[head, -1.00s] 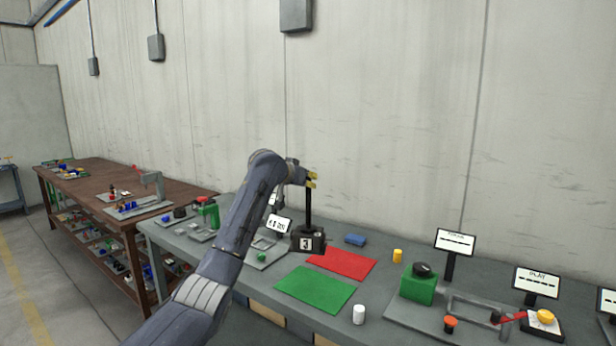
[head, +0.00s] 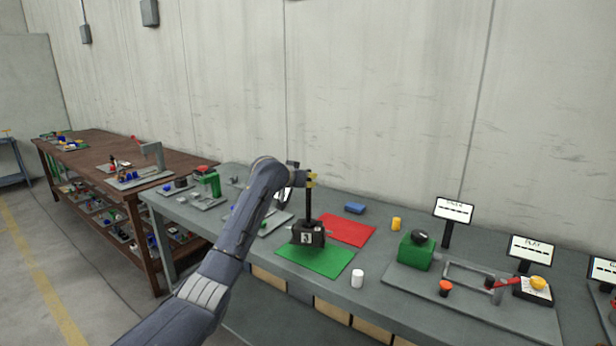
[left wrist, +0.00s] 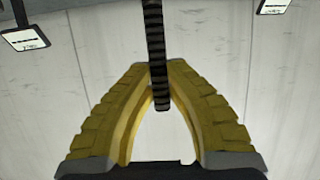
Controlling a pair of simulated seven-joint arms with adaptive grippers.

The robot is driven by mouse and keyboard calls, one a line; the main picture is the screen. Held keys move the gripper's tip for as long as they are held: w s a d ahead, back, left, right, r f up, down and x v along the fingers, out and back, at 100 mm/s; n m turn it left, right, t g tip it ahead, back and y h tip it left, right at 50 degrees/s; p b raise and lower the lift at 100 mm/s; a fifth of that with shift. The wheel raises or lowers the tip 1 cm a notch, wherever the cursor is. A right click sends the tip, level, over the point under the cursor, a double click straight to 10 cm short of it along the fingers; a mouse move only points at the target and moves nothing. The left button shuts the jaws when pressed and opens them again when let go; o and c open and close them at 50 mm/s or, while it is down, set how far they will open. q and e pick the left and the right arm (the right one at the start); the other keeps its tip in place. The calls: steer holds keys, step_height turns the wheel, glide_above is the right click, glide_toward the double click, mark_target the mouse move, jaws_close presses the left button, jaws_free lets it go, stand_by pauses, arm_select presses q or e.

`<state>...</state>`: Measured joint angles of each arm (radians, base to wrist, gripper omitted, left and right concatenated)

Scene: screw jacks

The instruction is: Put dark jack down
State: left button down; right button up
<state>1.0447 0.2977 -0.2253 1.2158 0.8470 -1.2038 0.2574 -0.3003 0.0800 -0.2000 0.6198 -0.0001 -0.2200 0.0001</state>
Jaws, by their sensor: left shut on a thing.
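The dark jack (head: 307,236) has a black body with a white "3" label and a tall threaded post. My left gripper (head: 311,179) is shut on the upper part of the post, and the jack hangs upright below it. In the head view the jack overlaps the back-left part of the green mat (head: 318,264); I cannot tell whether its base touches the mat. In the left wrist view the yellow fingertips (left wrist: 158,75) close around the dark ridged post (left wrist: 154,40). My right gripper is not seen.
A red mat (head: 350,231) lies behind the green one. A white cylinder (head: 357,279), a yellow cylinder (head: 396,224) and a blue block (head: 355,208) stand nearby. A green block with a black knob (head: 415,254) and small signs are at the right.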

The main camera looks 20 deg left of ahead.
mark_target(307, 190)
arm_select(q)
steer(key=shift+r, duration=0.45)
steer(key=shift+f, duration=2.1)
steer(key=c, duration=1.8)
jaws_free()
steer(key=shift+f, duration=0.6)
steer(key=shift+c, duration=0.2)
steer(key=o, duration=0.4)
steer(key=shift+s, duration=0.1)
steer(key=shift+r, duration=0.15)
